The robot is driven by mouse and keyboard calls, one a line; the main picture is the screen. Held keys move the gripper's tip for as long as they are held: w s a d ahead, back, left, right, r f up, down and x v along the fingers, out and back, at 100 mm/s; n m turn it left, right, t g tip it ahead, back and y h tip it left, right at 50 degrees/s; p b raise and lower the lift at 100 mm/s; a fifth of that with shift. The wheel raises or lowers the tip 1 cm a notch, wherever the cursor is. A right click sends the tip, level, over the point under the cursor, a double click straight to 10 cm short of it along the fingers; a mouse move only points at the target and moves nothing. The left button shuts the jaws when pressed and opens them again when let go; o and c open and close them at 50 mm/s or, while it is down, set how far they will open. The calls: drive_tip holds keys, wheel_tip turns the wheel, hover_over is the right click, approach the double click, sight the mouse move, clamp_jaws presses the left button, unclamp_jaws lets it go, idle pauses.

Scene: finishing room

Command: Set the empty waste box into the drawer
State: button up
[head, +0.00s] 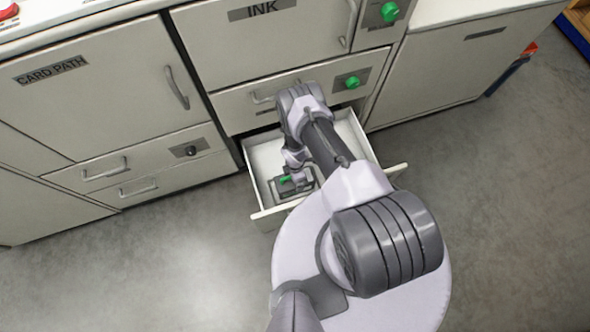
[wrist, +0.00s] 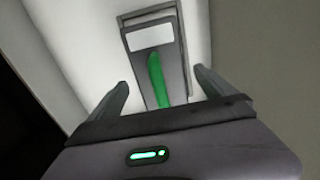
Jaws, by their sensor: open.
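The waste box (head: 281,186) is a small dark grey box with a green handle. It stands inside the pulled-out white drawer (head: 264,157), near its front left corner. In the wrist view the box (wrist: 175,30) shows a white label and the green handle (wrist: 155,75). My gripper (wrist: 161,82) is open, with one finger on each side of the handle and a gap to it on both sides. The inside of the box is not visible. In the head view my arm hides part of the drawer and of the box.
Above the drawer is a shut drawer with a green knob (head: 352,82), below a door marked INK (head: 262,10). A CARD PATH door (head: 90,95) is at the left. The grey floor (head: 150,265) in front is clear.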

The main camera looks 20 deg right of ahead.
wheel_tip(320, 180, up, 9)
drive_tip(key=p, duration=0.5)
drive_tip(key=shift+f+p, duration=0.2)
drive_tip(key=shift+p, duration=0.15)
drive_tip(key=shift+f, duration=0.15)
